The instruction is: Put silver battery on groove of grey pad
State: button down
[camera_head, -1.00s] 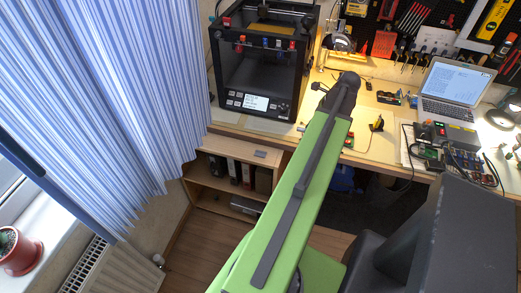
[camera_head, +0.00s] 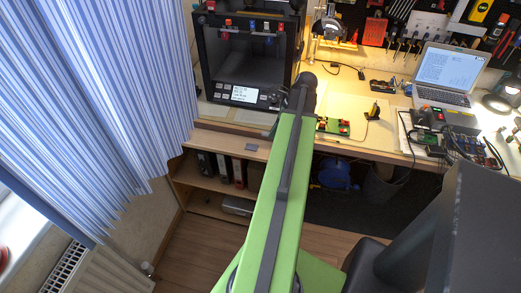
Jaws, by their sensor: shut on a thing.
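My green arm reaches up the middle of the head view to a dark joint over the front edge of the workbench. My gripper is hidden beyond this joint, so its jaws and anything in them do not show. I see no silver battery. A small flat grey piece (camera_head: 252,146) lies on top of the low wooden shelf, left of my arm. It may be the grey pad, but it is too small to make out a groove.
A black 3D printer (camera_head: 240,95) stands on the workbench (camera_head: 345,145), left of my arm's end. A green board (camera_head: 333,126), a yellow-black tool (camera_head: 374,110) and a laptop (camera_head: 445,80) are to the right. The low shelf (camera_head: 205,140) stands below the printer. A blue curtain hangs at left.

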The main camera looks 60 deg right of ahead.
aim_at(259, 149)
jog(key=w+a+f+b, duration=0.1)
jog(key=w+a+f, duration=0.1)
jog(key=w, duration=0.1)
jog(key=shift+a+f, duration=0.1)
jog(key=shift+f, duration=0.25)
jog(key=shift+w+a, duration=0.2)
jog(key=shift+w, duration=0.15)
notch_tip(259, 149, down, 4)
jog(key=b, duration=0.4)
jog(key=shift+f+b, duration=0.2)
jog(key=shift+b, duration=0.2)
jog(key=shift+r, duration=0.2)
jog(key=shift+f, duration=0.1)
jog(key=c, duration=1.8)
grip_release()
jog(key=shift+f, duration=0.1)
jog(key=shift+c, duration=0.2)
jog(key=o, duration=0.5)
jog(key=shift+c, duration=0.2)
